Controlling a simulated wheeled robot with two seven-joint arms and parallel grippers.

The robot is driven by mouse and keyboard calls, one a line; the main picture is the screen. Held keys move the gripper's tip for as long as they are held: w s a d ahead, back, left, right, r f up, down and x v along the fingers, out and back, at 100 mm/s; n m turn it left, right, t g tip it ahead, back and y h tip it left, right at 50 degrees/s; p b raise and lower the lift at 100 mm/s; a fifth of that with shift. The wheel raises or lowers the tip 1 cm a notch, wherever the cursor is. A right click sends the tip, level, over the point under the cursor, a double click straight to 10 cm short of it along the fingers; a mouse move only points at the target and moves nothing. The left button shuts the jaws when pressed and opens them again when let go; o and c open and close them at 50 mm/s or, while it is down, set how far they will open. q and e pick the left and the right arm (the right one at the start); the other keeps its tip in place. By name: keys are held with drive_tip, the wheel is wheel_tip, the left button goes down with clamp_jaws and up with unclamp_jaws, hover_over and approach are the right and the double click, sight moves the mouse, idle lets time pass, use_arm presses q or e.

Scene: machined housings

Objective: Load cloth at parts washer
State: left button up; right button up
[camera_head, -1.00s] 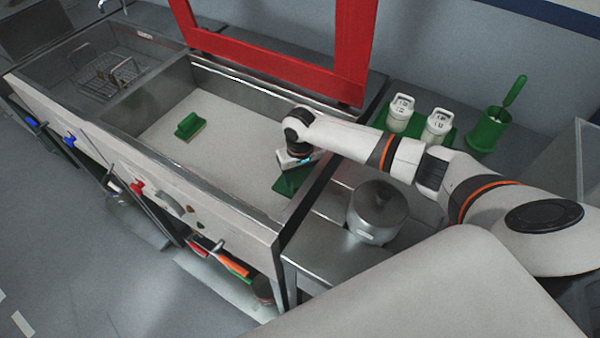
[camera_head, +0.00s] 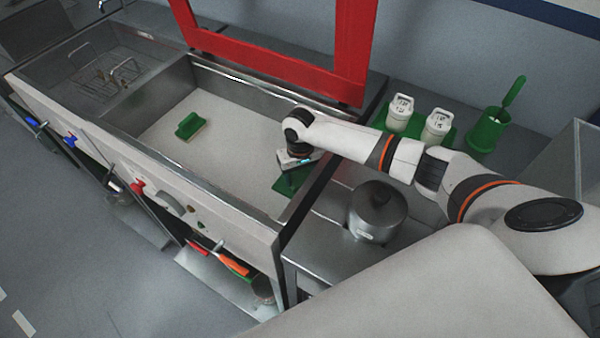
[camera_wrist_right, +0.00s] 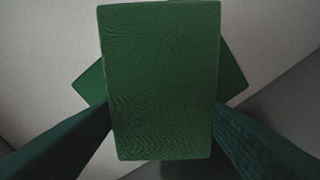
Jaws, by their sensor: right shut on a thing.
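The parts washer's open basin (camera_head: 235,160) has a pale floor. My right gripper (camera_head: 297,168) reaches into its right end, pointing down. In the right wrist view the gripper (camera_wrist_right: 160,130) is shut on a green cloth (camera_wrist_right: 160,75), a flat rectangle held between the two dark fingers. Green corners of another flat piece (camera_wrist_right: 232,78) show behind it, apparently on the pale floor. In the head view green cloth (camera_head: 290,183) shows below the gripper; whether it touches the floor I cannot tell. A green block-like item (camera_head: 190,126) lies farther left in the basin. My left gripper is not in view.
A red frame (camera_head: 270,65) stands raised behind the basin. A lidded metal pot (camera_head: 377,212) stands on the right side surface. White-capped jars (camera_head: 437,126) and a green cup (camera_head: 488,130) with a green-handled tool stand behind my arm. A sink with a wire rack (camera_head: 105,80) is at left.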

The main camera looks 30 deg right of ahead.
sight(300, 176)
drive_tip(key=shift+s+f+p, duration=0.2)
drive_tip(key=shift+f+p, duration=0.2)
drive_tip(key=shift+p, duration=1)
idle(4.8)
drive_tip(key=shift+r, duration=0.1)
drive_tip(key=shift+w+d+r+p, duration=0.1)
drive_tip(key=shift+w+r+p, duration=0.05)
drive_tip(key=shift+r+p, duration=0.85)
wheel_tip(300, 176, up, 5)
drive_tip(key=p, duration=0.6)
drive_tip(key=shift+r, duration=0.15)
